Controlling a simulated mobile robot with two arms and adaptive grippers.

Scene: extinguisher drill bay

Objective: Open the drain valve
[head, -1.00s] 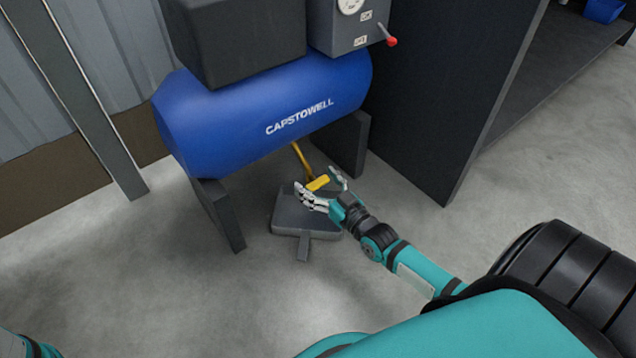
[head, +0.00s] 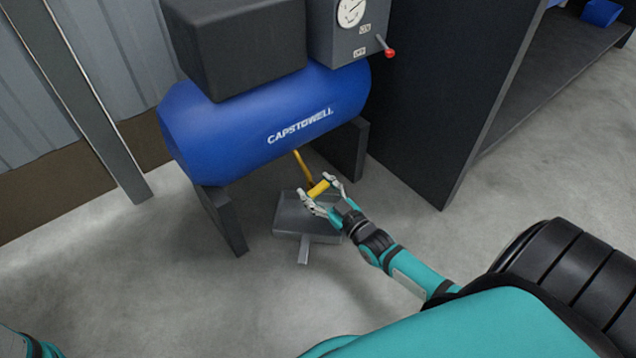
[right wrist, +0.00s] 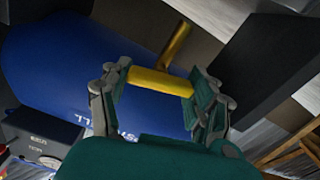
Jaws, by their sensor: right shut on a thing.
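The drain valve's yellow handle (head: 318,188) sits at the lower end of a brass pipe (head: 302,163) under the blue tank (head: 262,120) marked CAPSTOWELL. My right gripper (head: 323,193) is shut on the handle, with a finger at each end of it. In the right wrist view the yellow handle (right wrist: 160,82) spans between the two green finger pads of the right gripper (right wrist: 160,88), and the brass pipe (right wrist: 177,46) runs up behind it. My left gripper is not in view.
A grey tray (head: 290,222) lies on the floor below the valve. Dark legs (head: 222,218) hold the tank on both sides. A grey box with a gauge and a red-tipped lever (head: 389,52) is above. A dark panel (head: 440,100) stands at right. Floor in front is clear.

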